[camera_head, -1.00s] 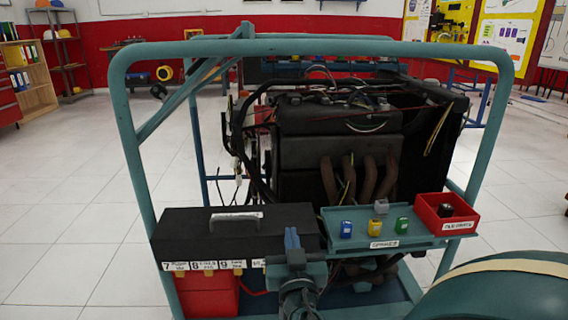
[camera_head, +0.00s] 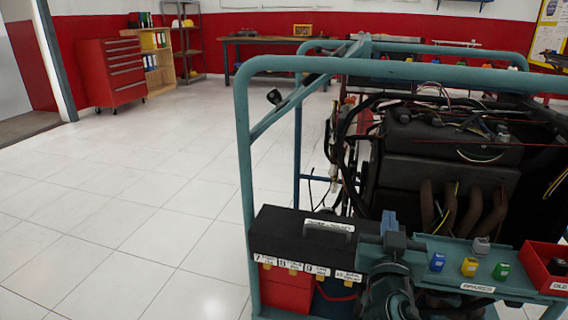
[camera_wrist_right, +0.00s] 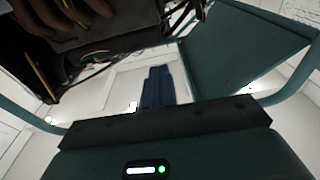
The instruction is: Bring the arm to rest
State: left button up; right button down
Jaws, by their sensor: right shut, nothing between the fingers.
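My right gripper (camera_head: 389,222) shows in the head view with its blue fingers together and pointing up, in front of the right end of a black box (camera_head: 300,240). Nothing is between the fingers. In the right wrist view its shut fingers (camera_wrist_right: 157,86) stand in front of pale floor, below the dark engine (camera_wrist_right: 110,30). My right arm comes up from the bottom edge of the head view. My left gripper is not in view.
A teal tube frame (camera_head: 244,150) surrounds the engine (camera_head: 440,150). A teal spares shelf (camera_head: 450,250) holds blue, yellow, green and grey pieces. A red parts bin (camera_head: 540,280) stands at its right end. The tiled floor (camera_head: 140,200) at left is clear, up to a red cabinet (camera_head: 112,75).

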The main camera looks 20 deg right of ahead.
pick_arm(q)
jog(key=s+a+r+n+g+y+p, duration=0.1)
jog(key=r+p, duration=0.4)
jog(key=p, duration=1.2)
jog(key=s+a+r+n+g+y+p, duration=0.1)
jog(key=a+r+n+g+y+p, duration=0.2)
jog(key=p, duration=1.4)
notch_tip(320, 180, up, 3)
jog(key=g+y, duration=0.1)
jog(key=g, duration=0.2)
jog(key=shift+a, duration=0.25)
pick_arm(e)
jog(key=s+a+r+n+g+y, duration=0.2)
jog(key=s+a+n+y, duration=0.3)
jog(key=a, duration=0.5)
jog(key=s+a+r+n+g+y, duration=0.3)
jog(key=s+a+n+y, duration=0.1)
jog(key=s+a+y, duration=0.4)
jog(key=shift+s+a+r+n+y, duration=0.2)
jog(key=shift+s+a+n+y, duration=0.3)
jog(key=shift+a, duration=0.65)
jog(key=shift+w, duration=0.2)
